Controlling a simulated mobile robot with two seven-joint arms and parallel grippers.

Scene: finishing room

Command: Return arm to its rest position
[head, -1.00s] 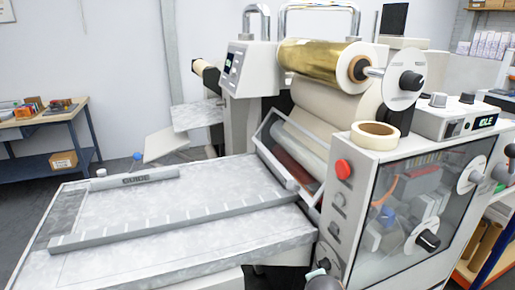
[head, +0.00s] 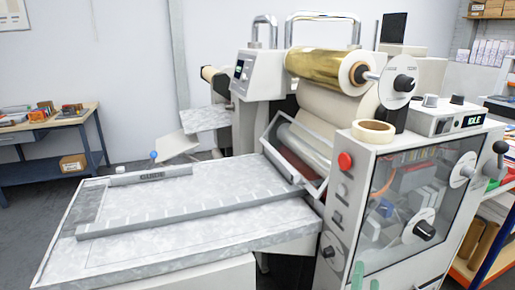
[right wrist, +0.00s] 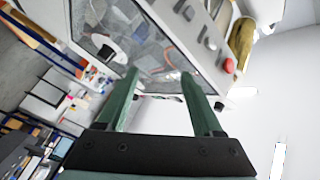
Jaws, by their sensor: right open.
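My right gripper (head: 365,280) shows only as two green fingertips at the bottom edge of the head view, in front of the laminating machine's lower front panel. In the right wrist view its two green fingers (right wrist: 167,88) stand wide apart with nothing between them. The machine's glass-fronted side (right wrist: 140,45) and red button (right wrist: 229,66) lie beyond the fingers. No contact with the machine can be seen. The rest of my right arm is out of the head view. My left gripper is not in view.
The machine (head: 395,205) fills the right, with a gold film roll (head: 320,68), a tape roll (head: 373,131) and a red button (head: 345,160). Its feed table (head: 150,235) with a guide bar reaches left. A workbench (head: 50,125) stands at far left, with open floor between.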

